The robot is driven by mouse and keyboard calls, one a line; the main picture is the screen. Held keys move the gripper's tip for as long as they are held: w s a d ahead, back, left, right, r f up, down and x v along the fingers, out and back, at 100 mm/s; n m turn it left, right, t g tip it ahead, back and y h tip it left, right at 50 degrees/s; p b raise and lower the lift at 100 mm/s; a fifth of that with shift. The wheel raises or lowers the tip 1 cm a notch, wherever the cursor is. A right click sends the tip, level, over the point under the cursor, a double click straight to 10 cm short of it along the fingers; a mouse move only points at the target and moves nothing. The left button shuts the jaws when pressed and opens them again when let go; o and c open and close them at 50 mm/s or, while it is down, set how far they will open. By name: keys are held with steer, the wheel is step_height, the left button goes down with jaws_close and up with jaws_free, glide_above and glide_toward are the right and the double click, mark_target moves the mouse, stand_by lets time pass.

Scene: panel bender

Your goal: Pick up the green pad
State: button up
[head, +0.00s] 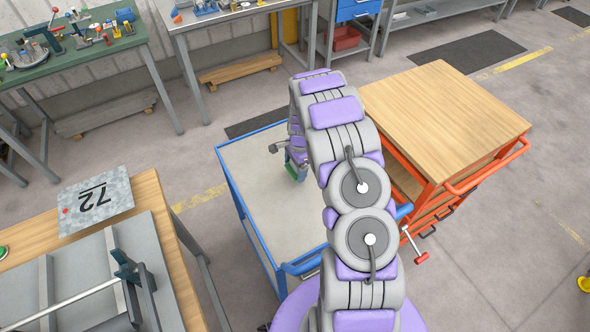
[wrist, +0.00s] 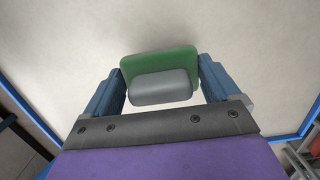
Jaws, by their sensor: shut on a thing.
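The green pad (wrist: 165,65) shows in the wrist view between the two blue fingers of my gripper (wrist: 160,85). A grey rounded block (wrist: 160,86) sits on its near side, also between the fingers. My gripper is shut on the pad. In the head view my gripper (head: 296,160) reaches down over the blue-framed cart (head: 250,175), and a little of the green pad (head: 293,173) shows at its tip. My arm hides part of the cart top. I cannot tell whether the pad touches the cart surface.
A wooden-topped orange cart (head: 455,110) stands close on the right, with a red handle beside it. A wooden table (head: 155,195) with a metal plate marked 72 (head: 95,204) is at the left. Workbenches with tools line the wall. The cart top around my gripper looks clear.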

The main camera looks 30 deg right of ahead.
steer(key=shift+s+a+r, duration=0.15)
steer(key=shift+s+r, duration=0.1)
steer(key=shift+r, duration=0.25)
steer(key=s+a, duration=0.2)
steer(key=s, duration=0.2)
steer(key=s+a+r+p, duration=0.1)
steer(key=s, duration=0.4)
steer(key=s+a+p, duration=0.1)
steer(key=s+a, duration=0.1)
steer(key=s, duration=0.3)
steer(key=shift+s+a+r, duration=0.15)
steer(key=shift+s+a, duration=0.1)
steer(key=shift+a, duration=0.05)
